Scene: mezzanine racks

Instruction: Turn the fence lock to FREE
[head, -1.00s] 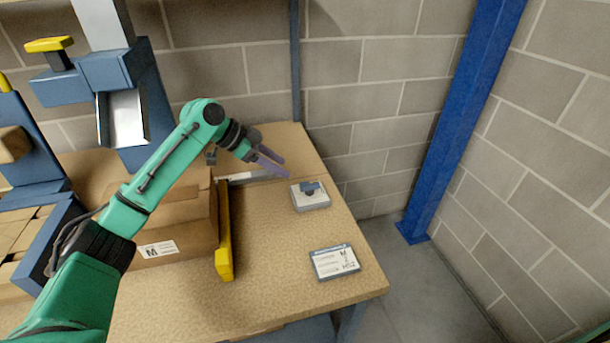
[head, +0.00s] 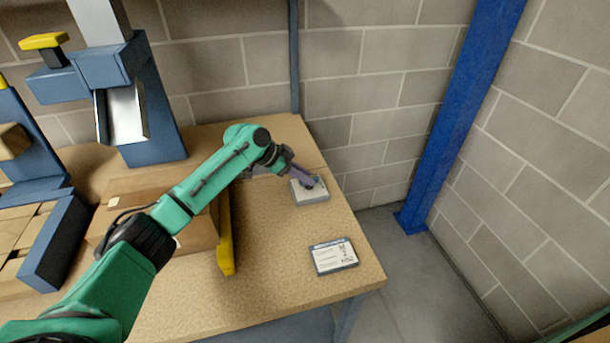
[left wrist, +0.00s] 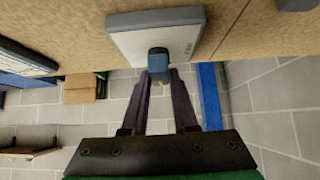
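The fence lock (head: 311,198) is a small pale grey block on the bench's right part, with a blue knob on top. In the left wrist view the knob (left wrist: 158,62) stands out from the lock's plate (left wrist: 125,40), which carries small lettering too small to read surely. My left gripper (left wrist: 162,80) is open, its two dark purple fingers apart with the tips at either side of the knob; I cannot tell whether they touch it. In the head view the left gripper (head: 312,182) reaches the lock from the upper left and hides most of the knob. My right gripper is not in view.
A yellow fence bar (head: 226,245) runs beside a cardboard box (head: 190,240), left of the lock. A labelled card (head: 333,256) lies near the bench's front right. A blue press-like frame (head: 150,140) stands at left. A block wall and blue post (head: 455,120) are behind.

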